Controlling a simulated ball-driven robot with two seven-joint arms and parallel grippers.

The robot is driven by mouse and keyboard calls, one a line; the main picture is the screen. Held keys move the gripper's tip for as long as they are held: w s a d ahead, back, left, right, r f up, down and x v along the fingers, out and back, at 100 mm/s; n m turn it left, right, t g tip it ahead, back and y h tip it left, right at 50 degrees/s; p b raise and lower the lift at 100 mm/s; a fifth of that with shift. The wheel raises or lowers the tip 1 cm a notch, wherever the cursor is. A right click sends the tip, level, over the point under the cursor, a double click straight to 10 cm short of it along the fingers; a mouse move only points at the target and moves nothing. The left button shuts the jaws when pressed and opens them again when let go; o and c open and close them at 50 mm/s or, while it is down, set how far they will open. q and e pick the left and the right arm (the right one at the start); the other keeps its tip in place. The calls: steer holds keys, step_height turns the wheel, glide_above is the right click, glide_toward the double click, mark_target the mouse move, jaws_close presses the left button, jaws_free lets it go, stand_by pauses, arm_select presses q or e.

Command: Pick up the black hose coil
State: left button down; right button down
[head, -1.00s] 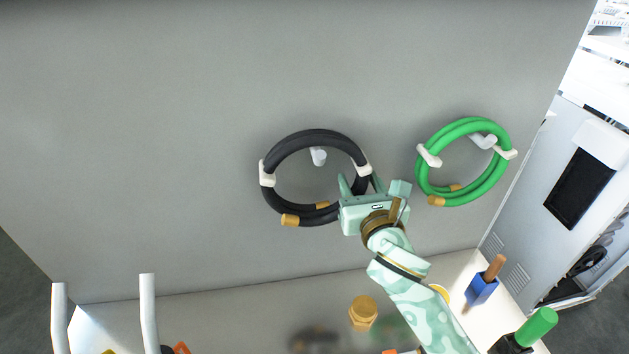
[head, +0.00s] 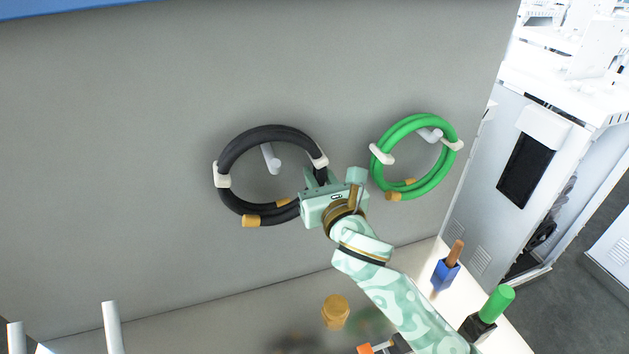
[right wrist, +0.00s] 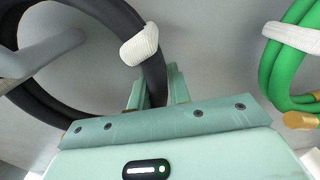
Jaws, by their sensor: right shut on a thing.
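The black hose coil (head: 233,196) has white straps and brass ends and stands in front of the grey panel, left of the green coil. My right gripper (head: 319,180) is shut on the lower right side of the black coil, just below a white strap. The right wrist view shows the black hose (right wrist: 154,82) between the fingers (right wrist: 158,90). A pale peg (head: 270,158) shows inside the ring, with a gap between it and the hose in the picture. I cannot tell whether the coil is clear of the peg's tip. My left gripper is not in view.
A green hose coil (head: 456,160) hangs on its own peg close to the right of my gripper. Two white posts (head: 113,328) stand at lower left.

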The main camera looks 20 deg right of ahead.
mark_target(316, 156)
steer(key=s+r+p, duration=0.1)
steer(key=r, duration=0.1)
steer(key=s+a+r, duration=0.1)
steer(key=s+r, duration=0.1)
steer(key=s+r+p, duration=0.1)
steer(key=r, duration=0.1)
steer(key=shift+s+a+r+p, duration=0.2)
steer(key=shift+r+p, duration=0.1)
steer(key=shift+r, duration=0.1)
steer(key=s+a+r+p, duration=0.1)
steer(key=s+r, duration=0.3)
steer(key=s, duration=0.5)
steer(key=shift+a, duration=0.8)
steer(key=shift+f, duration=0.1)
